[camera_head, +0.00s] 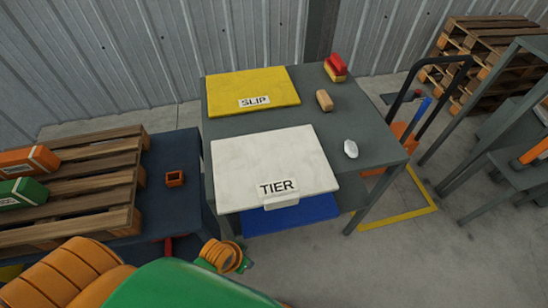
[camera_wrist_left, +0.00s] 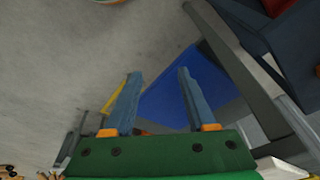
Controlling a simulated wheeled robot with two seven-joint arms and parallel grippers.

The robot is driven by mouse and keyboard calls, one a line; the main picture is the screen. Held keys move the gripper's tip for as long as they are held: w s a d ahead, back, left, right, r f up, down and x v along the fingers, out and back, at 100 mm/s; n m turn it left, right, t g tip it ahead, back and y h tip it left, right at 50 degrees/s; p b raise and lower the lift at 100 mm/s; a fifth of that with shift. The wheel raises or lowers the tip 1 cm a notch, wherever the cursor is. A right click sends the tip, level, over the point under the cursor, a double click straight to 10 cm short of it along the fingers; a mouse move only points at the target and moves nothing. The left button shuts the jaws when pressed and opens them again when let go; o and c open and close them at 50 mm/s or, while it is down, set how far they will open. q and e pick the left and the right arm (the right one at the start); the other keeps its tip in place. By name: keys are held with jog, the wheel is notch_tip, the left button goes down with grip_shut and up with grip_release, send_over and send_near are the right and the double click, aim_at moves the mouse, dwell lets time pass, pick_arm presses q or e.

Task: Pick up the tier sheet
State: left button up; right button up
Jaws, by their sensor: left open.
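The tier sheet (camera_head: 270,160) is a white flat sheet lying on the near part of the grey table in the head view. It has a black TIER label and a small pale tab (camera_head: 282,202) at its front edge. My left gripper (camera_wrist_left: 159,73) is open in the left wrist view, with nothing between its two blue-grey fingers. Behind them show the floor and a blue panel (camera_wrist_left: 190,90). A white edge (camera_wrist_left: 285,168) shows at the lower right there; I cannot tell if it is the sheet. My right gripper is not in view.
The yellow SLIP sheet (camera_head: 255,86) lies at the back of the table (camera_head: 320,115). A white mouse-like object (camera_head: 351,149), a tan block (camera_head: 324,100) and a red-and-yellow item (camera_head: 336,68) lie to the right. A wooden pallet (camera_head: 80,175) with boxes stands left.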

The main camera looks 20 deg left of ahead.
pick_arm(q)
jog(key=w+d+r+m+h+p, duration=0.2)
jog(key=w+r+m+p, duration=0.3)
jog(key=r, duration=0.9)
jog(key=m+h, duration=0.2)
jog(key=m, duration=0.2)
send_near(280, 199)
jog(key=f, duration=0.2)
jog(key=shift+s+d+f+t, duration=0.25)
jog(key=shift+s+d+t, duration=0.05)
jog(key=shift+h, duration=0.3)
jog(key=x, duration=0.6)
jog(key=shift+w+d, duration=0.15)
jog(key=shift+w, duration=0.3)
jog(key=shift+w+f, duration=0.15)
jog(key=shift+f, duration=0.15)
jog(key=shift+f+b, duration=0.2)
jog(key=shift+b, duration=0.15)
grip_shut()
